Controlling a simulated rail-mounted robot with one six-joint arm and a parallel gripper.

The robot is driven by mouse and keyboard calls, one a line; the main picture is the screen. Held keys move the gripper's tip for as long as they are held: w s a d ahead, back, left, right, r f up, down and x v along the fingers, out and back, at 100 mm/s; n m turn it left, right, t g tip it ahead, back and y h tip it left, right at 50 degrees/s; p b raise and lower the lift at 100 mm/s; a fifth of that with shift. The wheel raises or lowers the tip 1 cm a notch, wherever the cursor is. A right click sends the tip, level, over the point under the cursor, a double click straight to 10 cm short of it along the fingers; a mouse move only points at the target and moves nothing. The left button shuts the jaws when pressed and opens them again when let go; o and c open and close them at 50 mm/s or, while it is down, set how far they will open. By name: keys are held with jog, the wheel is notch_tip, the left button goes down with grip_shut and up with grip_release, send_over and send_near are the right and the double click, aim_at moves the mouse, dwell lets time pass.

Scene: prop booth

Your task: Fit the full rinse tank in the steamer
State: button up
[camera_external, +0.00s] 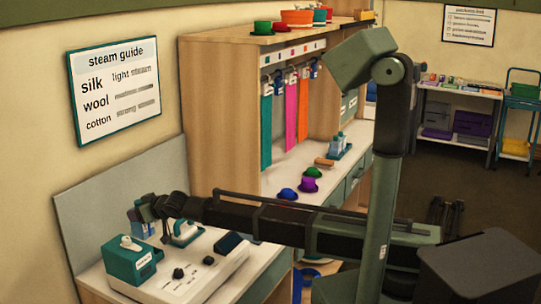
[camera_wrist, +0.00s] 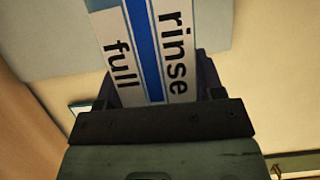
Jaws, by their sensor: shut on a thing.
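My gripper (camera_external: 152,210) is shut on the rinse tank (camera_external: 143,230), which it holds above the back left of the steamer. In the wrist view the tank (camera_wrist: 112,45) stands between the jaws (camera_wrist: 157,88), with a blue stripe and the words "full" and "rinse" on white labels. The steamer (camera_external: 205,276) is a white unit with dark knobs on the counter. A teal tank (camera_external: 132,262) with a small label, too small to read, sits at its left end. The rinse tank's lower end is partly hidden behind the teal tank, so I cannot tell whether it touches the steamer.
A grey back panel (camera_external: 110,205) rises behind the counter.

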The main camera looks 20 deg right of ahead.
aim_at(149, 228)
notch_tip(149, 228, down, 6)
jog(key=b, duration=0.6)
jog(key=shift+f, duration=0.2)
jog(key=shift+d, duration=0.1)
jog(key=shift+s+d, duration=0.1)
